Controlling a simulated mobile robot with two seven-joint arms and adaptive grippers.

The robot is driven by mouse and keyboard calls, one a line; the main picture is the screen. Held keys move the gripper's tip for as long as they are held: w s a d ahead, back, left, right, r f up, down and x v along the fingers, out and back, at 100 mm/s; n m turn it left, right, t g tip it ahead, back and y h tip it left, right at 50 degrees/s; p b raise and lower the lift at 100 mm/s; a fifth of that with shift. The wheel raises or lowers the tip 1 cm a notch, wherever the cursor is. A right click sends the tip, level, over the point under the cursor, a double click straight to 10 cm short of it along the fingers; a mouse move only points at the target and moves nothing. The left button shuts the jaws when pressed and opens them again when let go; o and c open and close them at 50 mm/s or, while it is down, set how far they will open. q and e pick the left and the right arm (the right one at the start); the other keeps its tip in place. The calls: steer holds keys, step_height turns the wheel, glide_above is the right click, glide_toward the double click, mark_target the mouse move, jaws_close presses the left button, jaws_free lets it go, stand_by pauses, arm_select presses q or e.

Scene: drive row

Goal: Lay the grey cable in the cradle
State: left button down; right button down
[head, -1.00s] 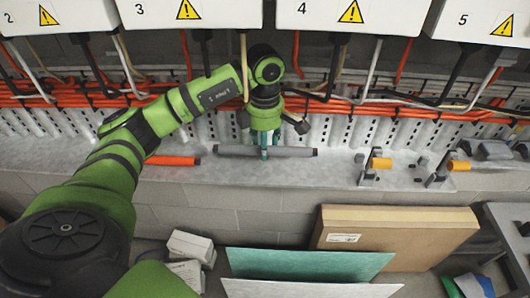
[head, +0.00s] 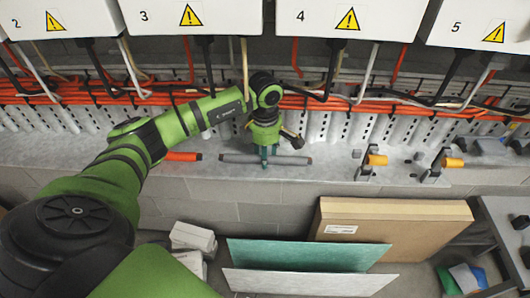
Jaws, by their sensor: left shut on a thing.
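The grey cable (head: 294,160) is a short straight length with dark ends, lying left to right over the grey ledge. My left gripper (head: 265,157) points down and is shut on it near its middle; the fingers hide part of it. I cannot tell whether the cable touches the ledge. The cradle (head: 367,170) stands to the right on the ledge, apart from the cable: two black supports with orange parts, the second support (head: 432,171) further right. No cable shows in it. My right gripper is not in view.
A short orange-red cable (head: 182,156) lies left of the grey one. Numbered white boxes (head: 343,17) hang above, with orange cable bundles (head: 380,101) behind. Below the ledge stand a cardboard box (head: 395,232), a green panel (head: 300,254) and white blocks (head: 192,238).

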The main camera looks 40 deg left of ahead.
arm_select(q)
steer(key=c, duration=1.1)
jaws_free()
steer(key=shift+f, duration=0.15)
steer(key=o, duration=0.3)
steer(key=shift+o, duration=0.2)
